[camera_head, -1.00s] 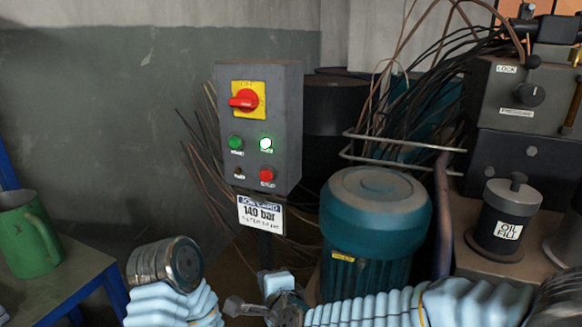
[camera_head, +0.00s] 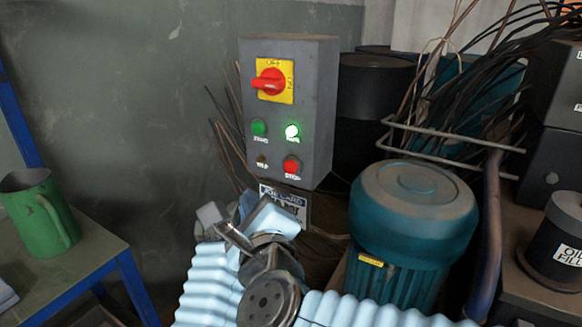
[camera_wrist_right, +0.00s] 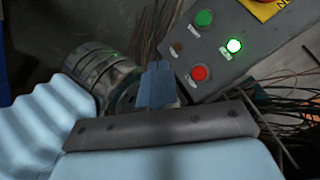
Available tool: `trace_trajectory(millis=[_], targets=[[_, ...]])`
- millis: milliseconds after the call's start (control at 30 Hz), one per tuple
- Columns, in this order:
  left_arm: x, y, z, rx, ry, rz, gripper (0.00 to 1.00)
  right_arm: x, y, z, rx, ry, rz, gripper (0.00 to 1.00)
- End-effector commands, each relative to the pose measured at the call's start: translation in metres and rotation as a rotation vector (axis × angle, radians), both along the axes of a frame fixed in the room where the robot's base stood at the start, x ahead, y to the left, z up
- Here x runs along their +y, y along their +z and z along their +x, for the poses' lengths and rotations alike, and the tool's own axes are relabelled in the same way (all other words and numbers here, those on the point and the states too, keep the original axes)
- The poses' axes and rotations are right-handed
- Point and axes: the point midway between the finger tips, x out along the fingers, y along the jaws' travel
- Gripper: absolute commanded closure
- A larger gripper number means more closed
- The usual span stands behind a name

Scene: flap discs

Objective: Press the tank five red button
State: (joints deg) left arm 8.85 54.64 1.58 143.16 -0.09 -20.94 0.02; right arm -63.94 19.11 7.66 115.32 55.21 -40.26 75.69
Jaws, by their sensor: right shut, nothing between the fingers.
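A grey control box (camera_head: 318,110) stands in the middle of the head view. Its red round button (camera_head: 292,166), labelled STOP, is at the lower right of its face; it also shows in the right wrist view (camera_wrist_right: 199,73). My right gripper (camera_head: 250,203) is below and left of the button, near the box's lower edge, apart from the button as far as I can see. In the right wrist view its fingers (camera_wrist_right: 157,85) are together and empty. I read no "tank five" label.
The box also has a red rotary switch (camera_head: 270,82) on yellow, a green button (camera_head: 259,128) and a lit green lamp (camera_head: 292,131). A teal motor (camera_head: 415,215) stands right. A green mug (camera_head: 42,212) is on a table at left. Loose cables hang behind the box.

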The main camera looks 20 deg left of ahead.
Motion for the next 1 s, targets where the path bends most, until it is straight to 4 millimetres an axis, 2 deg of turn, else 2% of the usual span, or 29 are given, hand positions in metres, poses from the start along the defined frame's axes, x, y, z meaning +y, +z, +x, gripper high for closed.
trace_trajectory(millis=[167, 600, 800, 1000], targets=[[0.0, -0.001, 0.0, 0.0, 0.0, 0.0, 0.53, -0.001, -0.001, 0.014, 0.0, -0.001, -0.002, 1.0], [0.002, -0.009, 0.001, -0.002, 0.004, 0.003, 0.53, -0.006, -0.003, 0.072, 0.0, -0.001, -0.002, 1.0], [0.004, -0.012, 0.002, -0.003, 0.007, 0.005, 0.53, -0.007, -0.001, 0.085, 0.0, -0.001, -0.001, 1.0], [0.004, -0.012, 0.002, -0.003, 0.007, 0.005, 0.53, -0.007, 0.0, 0.087, -0.001, -0.001, -0.002, 1.0]])
